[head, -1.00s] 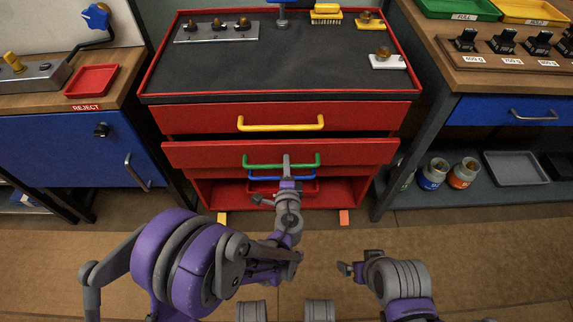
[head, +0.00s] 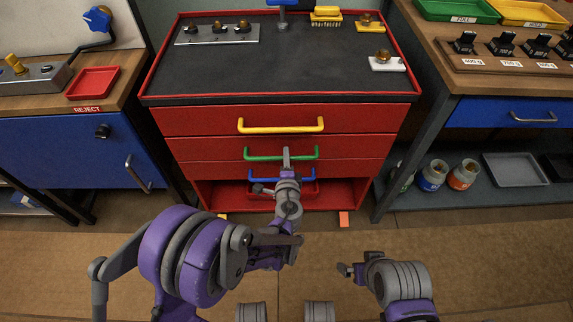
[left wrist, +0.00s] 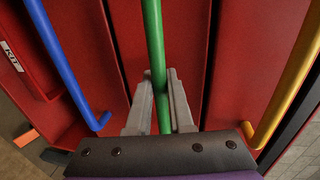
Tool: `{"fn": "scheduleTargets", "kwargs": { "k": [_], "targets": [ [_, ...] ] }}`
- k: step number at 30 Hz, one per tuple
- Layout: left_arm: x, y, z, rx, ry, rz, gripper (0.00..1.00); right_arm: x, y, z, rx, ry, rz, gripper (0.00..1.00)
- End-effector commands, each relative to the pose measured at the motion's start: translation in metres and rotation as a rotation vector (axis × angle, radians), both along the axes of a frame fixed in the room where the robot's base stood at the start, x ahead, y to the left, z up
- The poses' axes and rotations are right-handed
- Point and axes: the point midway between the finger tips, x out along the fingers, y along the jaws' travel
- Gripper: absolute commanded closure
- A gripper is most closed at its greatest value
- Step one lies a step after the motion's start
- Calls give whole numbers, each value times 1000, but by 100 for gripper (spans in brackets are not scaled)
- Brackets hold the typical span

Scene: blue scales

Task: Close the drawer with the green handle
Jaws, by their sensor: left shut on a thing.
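The red cabinet's drawer (head: 215,149) with the green handle (head: 262,155) now sits level with the drawer fronts above and below it. The green handle (left wrist: 153,45) also shows in the left wrist view, running between the two fingers. My left gripper (head: 286,158) is shut on the green handle; it shows close up in the left wrist view (left wrist: 161,100). My right gripper (head: 349,270) is low in the head view, away from the cabinet. Whether its fingers are open is too small to tell.
The yellow handle (head: 281,126) is on the drawer above and the blue handle (head: 262,177) on the drawer below, close to my left gripper. An open red bay (head: 345,192) lies underneath. A blue cabinet (head: 60,150) stands left, a wooden bench (head: 470,80) right. The floor in front is clear.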

Motion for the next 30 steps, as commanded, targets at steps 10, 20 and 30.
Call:
{"fn": "scheduleTargets", "kwargs": {
  "k": [10, 20, 30],
  "targets": [
    [7, 0, 1, 1, -1, 0, 73, 0, 0, 1, 0, 0, 0, 0],
    [6, 0, 1, 1, 0, 0, 52, 0, 0, 1, 0, 0, 0, 0],
    [-1, 0, 2, 1, 0, -1, 52, 0, 0, 2, 0, -1, 0, 0]
  ]
}}
